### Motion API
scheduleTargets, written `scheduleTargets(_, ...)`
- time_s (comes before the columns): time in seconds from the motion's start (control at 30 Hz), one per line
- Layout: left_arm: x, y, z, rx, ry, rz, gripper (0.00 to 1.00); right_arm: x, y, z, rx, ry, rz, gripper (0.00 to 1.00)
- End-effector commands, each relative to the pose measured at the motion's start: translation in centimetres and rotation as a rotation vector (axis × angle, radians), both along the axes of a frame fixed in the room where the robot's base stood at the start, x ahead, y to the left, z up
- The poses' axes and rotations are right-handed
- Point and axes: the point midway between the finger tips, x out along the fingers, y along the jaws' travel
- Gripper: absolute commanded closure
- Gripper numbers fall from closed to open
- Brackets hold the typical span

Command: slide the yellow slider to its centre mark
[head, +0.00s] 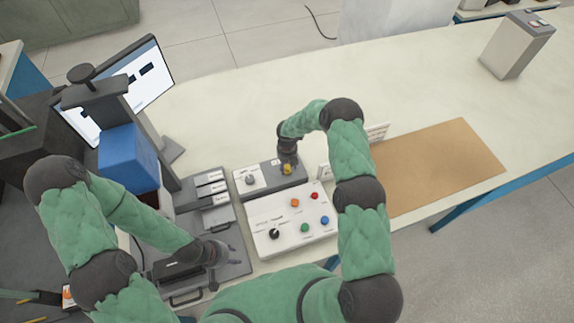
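A small yellow piece (287,169), which looks like the yellow slider, shows at the right part of a dark grey box (268,185) on the bench. My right gripper (288,160) points down right at the yellow piece and partly covers it. I cannot tell whether its fingers touch or hold the piece. The slider's track and centre mark cannot be made out. My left gripper (222,252) is low at the left, over a grey case, away from the slider. Its fingers are too small to read.
A white panel (262,212) with orange, red, green and blue buttons and a black knob (274,233) lies just in front of the grey box. A small white sign (323,171) stands to the right. A monitor (148,78) and blue block (128,152) are left.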

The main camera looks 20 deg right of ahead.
Motion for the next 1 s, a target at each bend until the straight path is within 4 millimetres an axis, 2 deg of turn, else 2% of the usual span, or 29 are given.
scheduleTargets(0.27,0.0,0.0,0.0,0.000,0.000,0.000,0.60,0.1,0.0,0.7,0.000,-0.001,0.000,0.48)
scheduleTargets(0.47,0.0,0.0,0.0,0.000,0.000,0.000,0.60,0.1,0.0,3.7,-0.001,-0.003,0.001,0.48)
scheduleTargets(0.8,0.0,0.0,0.0,0.000,0.000,0.000,0.60,0.0,0.0,9.9,-0.001,-0.002,0.000,0.48)
scheduleTargets(1.0,0.0,0.0,0.0,0.000,0.000,0.000,0.60,0.0,0.0,11.7,0.000,0.000,0.001,0.48)
